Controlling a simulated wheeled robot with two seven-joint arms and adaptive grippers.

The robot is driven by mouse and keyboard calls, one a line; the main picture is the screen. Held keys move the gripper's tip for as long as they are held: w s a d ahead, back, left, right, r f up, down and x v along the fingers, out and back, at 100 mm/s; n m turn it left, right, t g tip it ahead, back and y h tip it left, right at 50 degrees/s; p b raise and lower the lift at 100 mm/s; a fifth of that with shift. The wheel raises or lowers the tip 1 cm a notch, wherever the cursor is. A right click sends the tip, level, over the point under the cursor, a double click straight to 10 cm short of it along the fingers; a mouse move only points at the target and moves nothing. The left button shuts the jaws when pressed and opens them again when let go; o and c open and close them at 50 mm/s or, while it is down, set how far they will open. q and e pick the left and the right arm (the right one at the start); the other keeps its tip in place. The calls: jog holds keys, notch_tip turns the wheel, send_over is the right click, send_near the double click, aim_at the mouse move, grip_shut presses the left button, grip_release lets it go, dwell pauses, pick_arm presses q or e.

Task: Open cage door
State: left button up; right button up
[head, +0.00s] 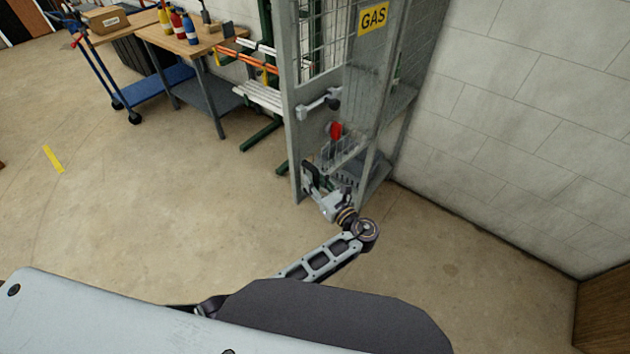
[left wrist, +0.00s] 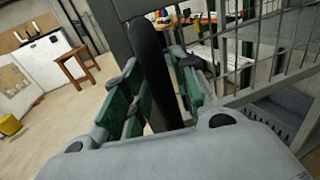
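The grey metal gas cage (head: 375,105) with a yellow GAS sign (head: 373,18) stands against the wall in the head view. A grey latch with a dark knob (head: 321,103) sits on its front post. I cannot tell whether the cage door is ajar. My left gripper (head: 312,176) is low at the cage's front left edge. In the left wrist view, its green-padded fingers (left wrist: 160,88) lie on both sides of a dark upright bar (left wrist: 157,75) and appear closed against it. My own gripper hides the bar's lower end. My right gripper is not in view.
A red object (head: 335,130) shows behind the cage mesh. A workbench (head: 165,38) with several bottles and a blue cart (head: 125,92) stand at the upper left. The floor in front and left is clear.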

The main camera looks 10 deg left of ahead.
pick_arm(q)
jog(key=shift+o, duration=0.7)
jog(key=shift+r, duration=0.2)
send_near(305, 148)
jog(key=shift+x, duration=2.5)
jog(key=shift+f, duration=0.1)
